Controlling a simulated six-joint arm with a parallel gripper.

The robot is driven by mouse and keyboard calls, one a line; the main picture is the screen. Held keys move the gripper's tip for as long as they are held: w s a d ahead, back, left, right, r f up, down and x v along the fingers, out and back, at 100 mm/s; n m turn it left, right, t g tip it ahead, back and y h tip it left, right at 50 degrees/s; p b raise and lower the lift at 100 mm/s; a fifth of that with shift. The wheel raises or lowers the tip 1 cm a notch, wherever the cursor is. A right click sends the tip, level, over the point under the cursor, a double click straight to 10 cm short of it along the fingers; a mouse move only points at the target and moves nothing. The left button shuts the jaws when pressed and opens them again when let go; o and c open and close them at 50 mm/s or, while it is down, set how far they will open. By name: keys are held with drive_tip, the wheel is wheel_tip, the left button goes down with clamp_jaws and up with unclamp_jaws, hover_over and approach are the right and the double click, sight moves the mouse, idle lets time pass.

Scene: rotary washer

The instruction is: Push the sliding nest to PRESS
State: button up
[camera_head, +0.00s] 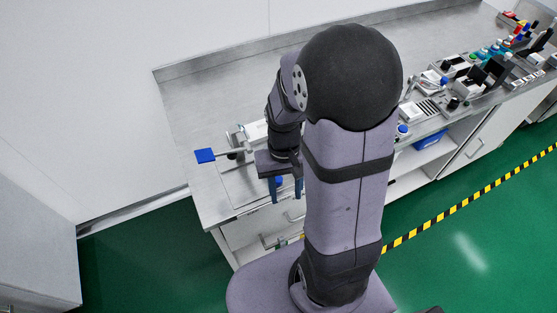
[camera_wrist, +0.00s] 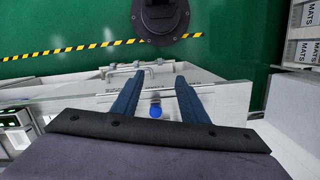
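My gripper (camera_head: 286,190) is at the front left part of the bench, with its blue fingers pointing down. In the wrist view its two fingers (camera_wrist: 158,85) stand apart with nothing held between them. A round blue knob (camera_wrist: 156,112) on a short stem shows in the gap between the fingers, nearer the palm; I cannot tell if a finger touches it. A blue square plate (camera_head: 205,155) on a rod sticks out left of a metal fixture (camera_head: 238,143). My arm hides much of this fixture. I cannot clearly make out the sliding nest or a PRESS mark.
The steel bench top (camera_head: 200,100) is clear at the back left. Several tools and small containers crowd its right end, including a black box (camera_head: 497,68). A blue bin (camera_head: 430,140) sits on a shelf below. A yellow-black floor stripe (camera_head: 460,200) runs along the front.

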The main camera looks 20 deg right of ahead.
sight(279, 178)
drive_tip(key=w+m, duration=0.2)
drive_tip(key=w+d+r+m+t, duration=0.1)
drive_tip(key=w+m, duration=0.1)
drive_tip(key=w, duration=0.1)
drive_tip(key=w+r+m, duration=0.1)
drive_tip(key=w+m, duration=0.1)
drive_tip(key=shift+w+d+m+t+b, duration=0.3)
drive_tip(key=shift+m+b, duration=0.05)
drive_tip(key=shift+m, duration=0.05)
drive_tip(key=shift+w+r+m, duration=0.1)
drive_tip(key=shift+w+m, duration=0.1)
drive_tip(key=shift+m, duration=0.6)
drive_tip(key=m, duration=0.3)
drive_tip(key=shift+m, duration=0.4)
drive_tip(key=shift+f+p, duration=0.85)
drive_tip(key=shift+f, duration=2.8)
drive_tip(key=shift+d, duration=0.1)
clamp_jaws()
